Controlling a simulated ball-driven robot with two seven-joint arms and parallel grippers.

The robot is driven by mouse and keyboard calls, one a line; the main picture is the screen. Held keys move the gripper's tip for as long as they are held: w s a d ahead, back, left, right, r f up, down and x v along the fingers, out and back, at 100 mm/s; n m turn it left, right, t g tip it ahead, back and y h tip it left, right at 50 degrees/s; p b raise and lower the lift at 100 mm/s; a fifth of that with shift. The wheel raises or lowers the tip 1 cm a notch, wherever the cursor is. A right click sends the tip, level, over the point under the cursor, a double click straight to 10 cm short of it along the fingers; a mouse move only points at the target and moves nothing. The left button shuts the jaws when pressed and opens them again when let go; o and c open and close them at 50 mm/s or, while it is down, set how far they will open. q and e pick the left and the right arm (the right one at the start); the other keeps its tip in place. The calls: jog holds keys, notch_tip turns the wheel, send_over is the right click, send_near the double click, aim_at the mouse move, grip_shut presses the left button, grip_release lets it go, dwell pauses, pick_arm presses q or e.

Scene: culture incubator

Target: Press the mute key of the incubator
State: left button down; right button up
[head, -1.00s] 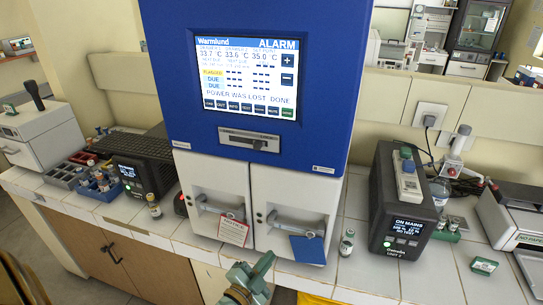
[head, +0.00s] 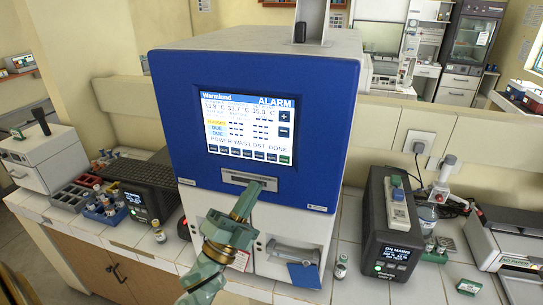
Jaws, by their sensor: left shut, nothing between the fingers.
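The incubator (head: 180,120) is a blue-fronted cabinet with white doors below, standing on the tiled bench. Its lit touchscreen (head: 246,125) reads ALARM and POWER WAS LOST, with a row of small keys along the bottom. The mute key (head: 271,157) is a dark key just left of the green DONE key (head: 284,159). My left gripper (head: 256,187) is shut and empty, its tip pointing up below the screen, in front of the slot panel. It appears apart from the keys. It hides part of the left door and its handle. My right gripper is not in view.
A black power unit (head: 388,240) stands right of the incubator, with a small vial (head: 341,267) between them. A blue tag (head: 304,275) hangs on the right door. Left are a dark device (head: 138,205) and a blue vial rack (head: 105,214). Space before the screen is clear.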

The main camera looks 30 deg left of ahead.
aim_at(272, 158)
pick_arm(q)
jog(key=shift+y, duration=0.3)
jog(key=shift+w+a+b, duration=0.35)
jog(key=shift+w, duration=1.1)
jog(key=shift+w+a+b, duration=0.35)
jog(key=shift+w+b, duration=0.05)
jog(key=shift+w, duration=1)
jog(key=shift+w+a+b, duration=0.35)
jog(key=shift+w, duration=1.1)
jog(key=shift+w, duration=0.1)
jog(key=shift+w+a, duration=0.1)
jog(key=shift+w, duration=0.2)
jog(key=shift+w+b, duration=0.3)
jog(key=shift+b, duration=0.1)
jog(key=shift+s, duration=0.75)
